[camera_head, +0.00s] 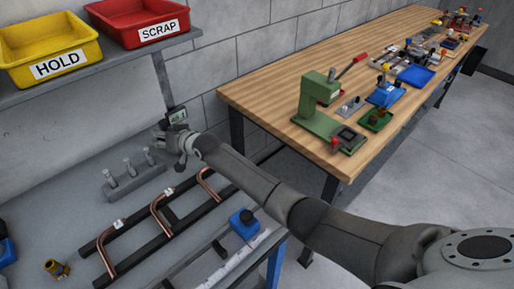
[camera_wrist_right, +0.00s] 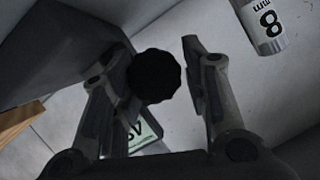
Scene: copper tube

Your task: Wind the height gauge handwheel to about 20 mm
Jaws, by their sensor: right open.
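In the right wrist view the display (camera_wrist_right: 146,132) is partly covered by a finger. The black, round handwheel (camera_wrist_right: 155,77) shows there between my right gripper's fingers. In the head view I cannot make it out. My right gripper (camera_wrist_right: 157,55) is open, with a finger on either side of the wheel; whether the left finger touches it I cannot tell. It shows in the head view (camera_head: 165,145) just below the display.
A grey block with three upright pins (camera_head: 134,180) stands left of my right gripper. A cylinder marked 8 mm (camera_wrist_right: 264,25) shows in the wrist view. A black rack with copper tubes (camera_head: 160,222) lies in front. Yellow HOLD (camera_head: 50,47) and red SCRAP (camera_head: 135,20) bins sit on the shelf above.

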